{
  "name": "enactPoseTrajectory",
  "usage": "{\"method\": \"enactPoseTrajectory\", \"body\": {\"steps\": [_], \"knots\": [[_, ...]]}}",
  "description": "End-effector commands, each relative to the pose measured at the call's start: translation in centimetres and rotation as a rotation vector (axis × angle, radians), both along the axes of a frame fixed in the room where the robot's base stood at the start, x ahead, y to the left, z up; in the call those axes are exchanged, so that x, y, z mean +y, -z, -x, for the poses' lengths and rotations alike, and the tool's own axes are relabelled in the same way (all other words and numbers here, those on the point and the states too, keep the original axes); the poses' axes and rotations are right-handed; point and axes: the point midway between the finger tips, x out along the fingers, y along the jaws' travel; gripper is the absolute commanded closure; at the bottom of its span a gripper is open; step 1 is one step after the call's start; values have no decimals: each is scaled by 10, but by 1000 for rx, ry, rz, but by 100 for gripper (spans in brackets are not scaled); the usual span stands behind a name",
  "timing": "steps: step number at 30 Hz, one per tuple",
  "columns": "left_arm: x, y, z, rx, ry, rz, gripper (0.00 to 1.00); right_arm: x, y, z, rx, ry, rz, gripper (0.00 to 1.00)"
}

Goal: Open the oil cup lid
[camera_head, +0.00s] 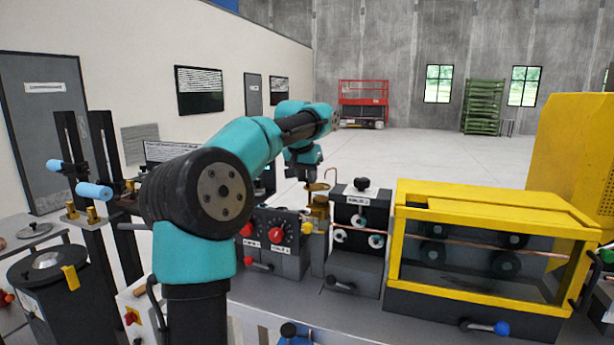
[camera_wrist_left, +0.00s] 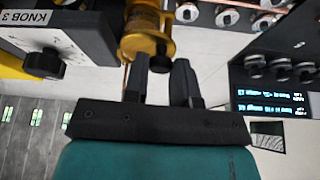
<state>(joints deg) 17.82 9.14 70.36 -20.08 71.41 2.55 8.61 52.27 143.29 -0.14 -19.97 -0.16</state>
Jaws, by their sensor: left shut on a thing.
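The brass oil cup (camera_head: 318,211) stands on the machine bench between the knob box and the roller block. Its flat, round brass lid (camera_head: 319,187) shows near its top in the head view. My left gripper (camera_head: 306,176) reaches down from above, its fingers beside the lid. In the left wrist view the brass cup (camera_wrist_left: 146,42) is just beyond the fingertips of my left gripper (camera_wrist_left: 161,66). A small dark knob (camera_wrist_left: 160,65) sits between those fingers, and they are shut on it. How far the lid is raised is hard to tell. My right gripper is in neither view.
A knob box (camera_head: 275,236) stands close left of the cup, and a dark roller block (camera_head: 358,222) close right. A yellow-framed cage (camera_head: 480,210) fills the right of the bench.

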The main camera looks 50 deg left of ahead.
Motion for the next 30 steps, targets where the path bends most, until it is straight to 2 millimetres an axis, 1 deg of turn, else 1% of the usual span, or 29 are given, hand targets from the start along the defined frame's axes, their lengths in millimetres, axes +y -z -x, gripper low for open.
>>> {"method": "enactPoseTrajectory", "body": {"steps": [5, 11, 24, 30], "knots": [[2, 0, 1, 0, 36, 0, 99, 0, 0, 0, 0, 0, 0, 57], [6, -1, 4, 0, 131, 0, 99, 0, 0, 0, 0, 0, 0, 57], [21, -1, 9, -2, 456, -1, 99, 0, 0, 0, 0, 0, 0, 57], [25, -1, 10, -2, 568, -1, 99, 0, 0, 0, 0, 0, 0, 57]]}}
